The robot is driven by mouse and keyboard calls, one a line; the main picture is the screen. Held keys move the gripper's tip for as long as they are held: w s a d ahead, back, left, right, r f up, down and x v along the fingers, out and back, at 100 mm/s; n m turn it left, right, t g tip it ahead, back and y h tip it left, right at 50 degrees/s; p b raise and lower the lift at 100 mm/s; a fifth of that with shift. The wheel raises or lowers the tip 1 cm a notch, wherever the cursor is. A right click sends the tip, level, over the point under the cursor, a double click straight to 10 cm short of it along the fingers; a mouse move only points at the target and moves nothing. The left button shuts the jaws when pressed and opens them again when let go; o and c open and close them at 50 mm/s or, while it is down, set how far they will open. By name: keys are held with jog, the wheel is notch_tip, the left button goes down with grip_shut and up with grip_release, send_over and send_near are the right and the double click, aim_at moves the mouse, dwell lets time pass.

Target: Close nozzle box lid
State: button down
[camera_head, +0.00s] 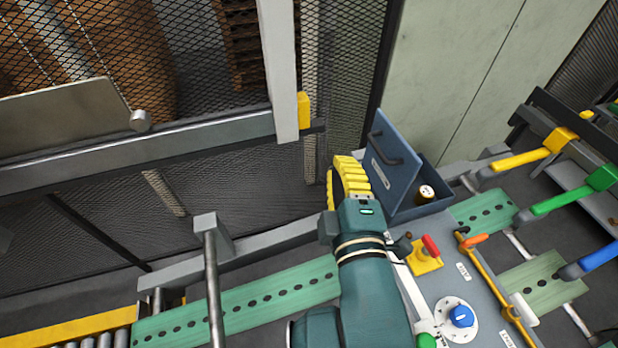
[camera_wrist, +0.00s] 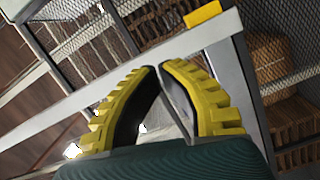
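The nozzle box (camera_head: 440,196) is a blue-grey box at the right of the head view. Its lid (camera_head: 398,178) stands raised at the box's left side, with a dark handle and a white label on the face I see. A small round brown-and-white item (camera_head: 426,193) shows in the open box. My gripper (camera_head: 347,162), with yellow ribbed fingers, is just left of the lid; I cannot tell whether it touches it. In the wrist view my gripper's fingertips (camera_wrist: 158,68) nearly meet, with nothing visible between them. The box and lid do not show there.
A mesh fence (camera_head: 350,60) and a grey post (camera_head: 281,70) stand behind. Coloured handles (camera_head: 570,195) line the right.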

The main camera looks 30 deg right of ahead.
notch_tip(320, 180, down, 4)
jog(key=s+d+g, duration=0.1)
jog(key=s+d, duration=0.1)
jog(key=d, duration=0.1)
jog(key=w+d+f+p, duration=0.1)
jog(key=w+d+p, duration=0.2)
jog(key=w+d, duration=0.4)
jog(key=shift+w+d+f+h, duration=0.3)
jog(key=shift+w+d, duration=0.05)
jog(key=shift+d, duration=0.35)
jog(key=shift+r+m, duration=0.1)
jog(key=shift+m, duration=0.2)
